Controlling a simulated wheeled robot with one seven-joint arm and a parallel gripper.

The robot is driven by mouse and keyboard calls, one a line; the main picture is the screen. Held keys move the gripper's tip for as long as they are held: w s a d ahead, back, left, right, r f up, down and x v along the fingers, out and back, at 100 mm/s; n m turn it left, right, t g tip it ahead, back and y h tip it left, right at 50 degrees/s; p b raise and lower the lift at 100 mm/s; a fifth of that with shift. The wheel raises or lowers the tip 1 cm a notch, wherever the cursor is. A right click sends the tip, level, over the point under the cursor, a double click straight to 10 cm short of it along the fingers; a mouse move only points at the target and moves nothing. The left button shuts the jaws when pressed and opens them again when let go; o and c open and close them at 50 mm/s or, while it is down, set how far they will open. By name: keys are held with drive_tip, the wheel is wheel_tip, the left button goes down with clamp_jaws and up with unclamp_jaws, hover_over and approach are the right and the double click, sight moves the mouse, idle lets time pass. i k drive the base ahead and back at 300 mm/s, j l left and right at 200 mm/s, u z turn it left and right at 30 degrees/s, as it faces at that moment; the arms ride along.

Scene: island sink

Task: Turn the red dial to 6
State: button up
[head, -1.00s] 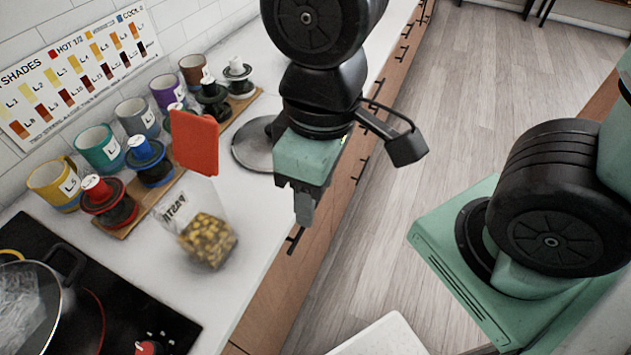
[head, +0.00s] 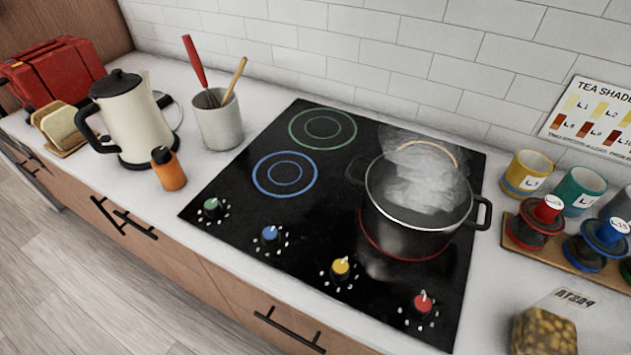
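The red dial (head: 422,302) is on the black cooktop (head: 240,215), near its front right corner, with white marks around it. Its white pointer points roughly away from the front edge; the number it points to is too small to read. A yellow dial (head: 341,267), a blue dial (head: 270,235) and a green dial (head: 212,206) sit in a row to its left. My gripper is not in view now.
A clear pasta container (head: 546,325) stands right of the cooktop. Mugs (head: 527,175) and colored stamp-like holders (head: 536,220) stand behind it. A cream kettle (head: 133,115), an orange bottle (head: 167,168) and a utensil crock (head: 217,120) stand left. The space just above the dials is clear.

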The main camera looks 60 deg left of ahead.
sight(421, 306)
drive_tip(key=u, duration=1.7)
